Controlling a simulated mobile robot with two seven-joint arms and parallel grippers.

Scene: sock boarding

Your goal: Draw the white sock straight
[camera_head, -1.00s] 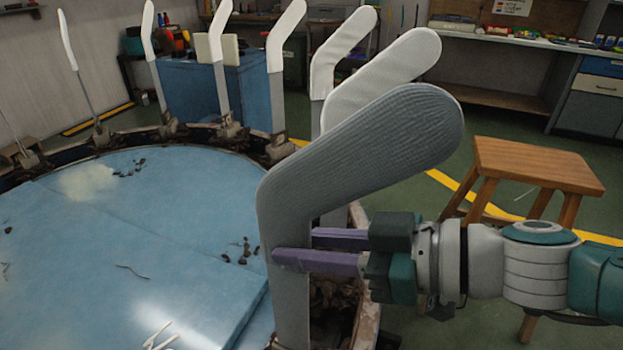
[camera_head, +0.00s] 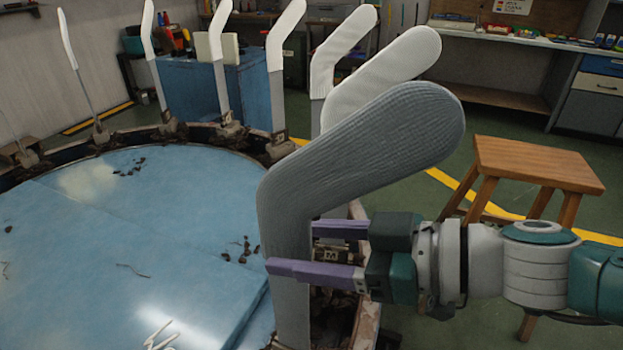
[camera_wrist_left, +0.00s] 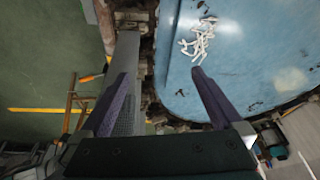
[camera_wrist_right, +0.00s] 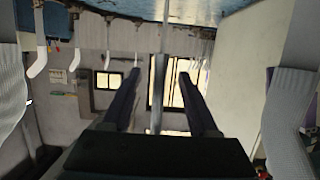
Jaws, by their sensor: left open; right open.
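The nearest form (camera_head: 288,225) stands upright with its foot angled up to the right. It wears a grey, finely ribbed sock (camera_head: 380,140). Behind it, further forms carry white socks, the closest with a ribbed white sock (camera_head: 395,65). My right gripper (camera_head: 293,247) is open around the nearest form's leg, one purple finger in front and one behind. In the right wrist view the thin form (camera_wrist_right: 158,95) shows edge-on between the fingers. My left gripper (camera_wrist_left: 160,76) is open, outside the head view; a grey form (camera_wrist_left: 125,65) shows by its left finger.
A round blue table (camera_head: 130,230) lies left of the forms, with dark scraps and a white tangled pile (camera_head: 160,337) on it. A wooden stool (camera_head: 535,165) stands right, behind my right arm. A workbench (camera_head: 520,45) lines the back.

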